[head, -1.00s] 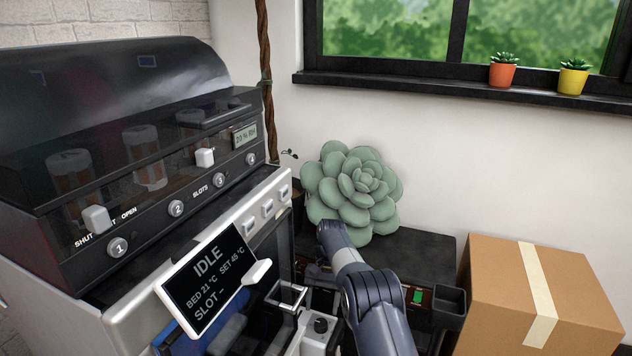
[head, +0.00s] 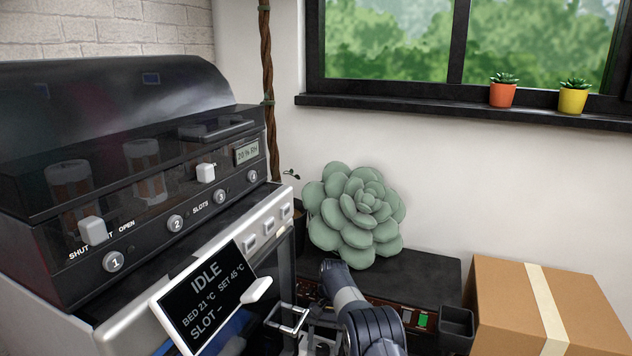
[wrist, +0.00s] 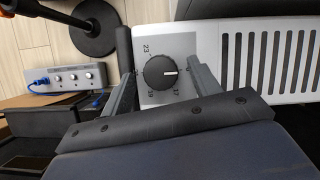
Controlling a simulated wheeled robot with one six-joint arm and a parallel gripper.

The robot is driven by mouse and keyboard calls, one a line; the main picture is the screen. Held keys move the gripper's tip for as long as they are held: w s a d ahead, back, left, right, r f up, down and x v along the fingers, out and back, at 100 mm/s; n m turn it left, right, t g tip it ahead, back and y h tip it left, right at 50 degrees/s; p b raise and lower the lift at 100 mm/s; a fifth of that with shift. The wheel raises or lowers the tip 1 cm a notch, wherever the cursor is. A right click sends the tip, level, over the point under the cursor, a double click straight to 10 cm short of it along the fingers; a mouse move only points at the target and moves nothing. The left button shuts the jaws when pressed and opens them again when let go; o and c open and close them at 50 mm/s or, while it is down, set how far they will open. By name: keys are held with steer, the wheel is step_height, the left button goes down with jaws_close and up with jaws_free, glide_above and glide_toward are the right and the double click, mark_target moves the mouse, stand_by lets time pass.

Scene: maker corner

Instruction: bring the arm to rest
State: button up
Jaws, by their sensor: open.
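My arm (head: 370,322) reaches in from the bottom of the head view, beside the machine's front. The gripper end is not clearly visible there. In the wrist view my gripper (wrist: 160,78) is open and its jaws are empty. Its two grey fingers stand to the left and right of a black dial (wrist: 160,72) marked with numbers such as 23, 19 and 17. The dial sits on a white panel with dark slots. I cannot tell how far the fingertips are from the panel.
A machine with an IDLE screen (head: 207,300) and numbered slot knobs fills the left. A green succulent-shaped cushion (head: 352,215) sits on a dark surface (head: 430,275) at the back. A taped cardboard box (head: 590,300) stands at the right. A grey control box (wrist: 66,78) shows in the wrist view.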

step_height(320, 180, up, 10)
steer(key=p, duration=0.3)
step_height(320, 180, down, 10)
steer(key=b, duration=0.3)
steer(key=shift+f, duration=0.25)
steer(key=shift+r+m, duration=0.25)
steer(key=shift+m, duration=0.25)
steer(key=m+y+p, duration=0.1)
steer(key=m, duration=0.2)
steer(key=m+t+y, duration=0.1)
steer(key=m, duration=0.2)
steer(key=shift+s+d+t+p, duration=0.2)
steer(key=shift+t+p, duration=0.1)
steer(key=shift+p, duration=0.1)
steer(key=m, duration=0.2)
steer(key=m+t+y, duration=0.1)
steer(key=m, duration=0.1)
steer(key=shift+s+t, duration=0.15)
steer(key=shift+t, duration=0.15)
steer(key=m, duration=0.2)
steer(key=m+t, duration=0.1)
steer(key=m, duration=0.1)
steer(key=shift+s+f+t, duration=0.1)
steer(key=shift+s+t, duration=0.05)
steer(key=shift+t, duration=0.15)
steer(key=shift+d+r+m, duration=0.1)
steer(key=shift+r+m, duration=0.2)
steer(key=shift+m, duration=0.1)
steer(key=shift+p+v, duration=0.75)
steer(key=shift+v, duration=1.9)
